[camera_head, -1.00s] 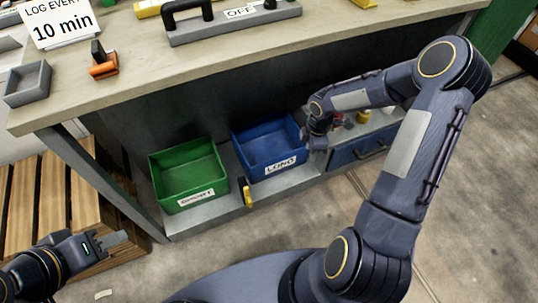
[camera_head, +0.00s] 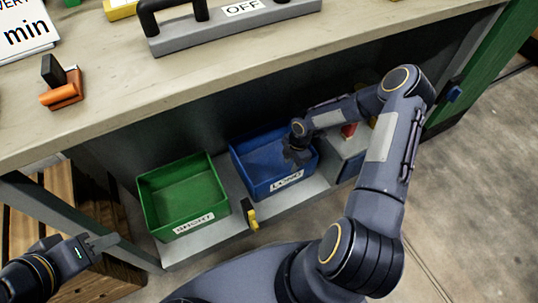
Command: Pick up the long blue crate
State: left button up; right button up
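The long blue crate (camera_head: 262,181) stands on the low shelf under the bench, with a white label reading "LONG" on its front. It looks empty. My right gripper (camera_head: 296,158) is over the right part of the crate, near its right wall. It is small and dark here, and I cannot tell whether its fingers are apart or touching the crate. My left gripper (camera_head: 104,243) is at the lower left, in front of the bench and away from the crate. Its fingers show as one grey block, so its opening is unclear.
A green crate (camera_head: 180,191) with a white label stands left of the blue one. A yellow-and-black item (camera_head: 250,214) sits at the shelf edge between them. A grey-blue drawer unit (camera_head: 346,160) stands to the right. The bench top (camera_head: 205,70) overhangs the shelf. A wooden pallet (camera_head: 85,210) is at left.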

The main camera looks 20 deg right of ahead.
aim_at(287, 173)
notch_tip(287, 173, down, 7)
jog(key=a+b, duration=0.1)
jog(key=b, duration=0.2)
jog(key=shift+a, duration=0.15)
jog(key=shift+c, duration=0.3)
grip_shut()
dwell(1.0)
